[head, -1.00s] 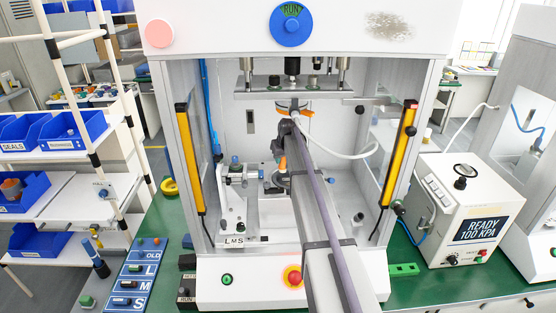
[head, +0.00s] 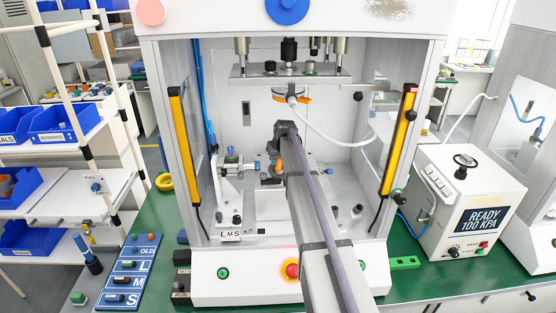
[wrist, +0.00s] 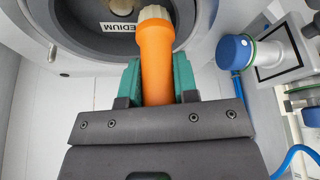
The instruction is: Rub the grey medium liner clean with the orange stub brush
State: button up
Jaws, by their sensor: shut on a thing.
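My gripper (wrist: 156,80) is shut on the orange stub brush (wrist: 156,60), with its green fingers on either side of the handle. The brush's pale bristle tip (wrist: 154,13) points up in the wrist view, in front of the round grey liner (wrist: 90,38). A label reading "MEDIUM", partly covered by the brush, shows inside the round opening. I cannot tell whether the bristles touch the liner. In the head view my gripper (head: 276,158) is inside the press, and a bit of the orange brush (head: 278,167) shows. The liner cannot be made out there.
The press plate (head: 290,78) hangs above my arm, with a white hose (head: 335,135) curving to the right. Yellow light bars (head: 184,145) flank the opening. A blue-capped fitting (wrist: 235,50) stands close right of the brush in the wrist view.

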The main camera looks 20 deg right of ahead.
jog(key=shift+f+b, duration=1)
jog(key=shift+f, duration=0.05)
jog(key=shift+s+d+r, duration=0.1)
jog(key=shift+s+d, duration=0.25)
jog(key=shift+d, duration=0.45)
jog(key=shift+s+d+r, duration=0.1)
jog(key=shift+s+d, duration=0.2)
jog(key=shift+d, duration=0.45)
jog(key=shift+s+d+f, duration=0.1)
jog(key=shift+s+d, duration=0.2)
jog(key=shift+d, duration=0.45)
jog(key=shift+s+d, duration=0.25)
jog(key=shift+d, duration=0.5)
jog(key=shift+f, duration=0.1)
jog(key=shift+a, duration=0.1)
jog(key=shift+w+a, duration=0.3)
jog(key=shift+a, duration=0.45)
jog(key=shift+w+a, duration=0.3)
jog(key=shift+a, duration=0.45)
jog(key=shift+w+a, duration=0.3)
jog(key=shift+a, duration=0.45)
jog(key=shift+w+a, duration=0.3)
jog(key=shift+a, duration=0.45)
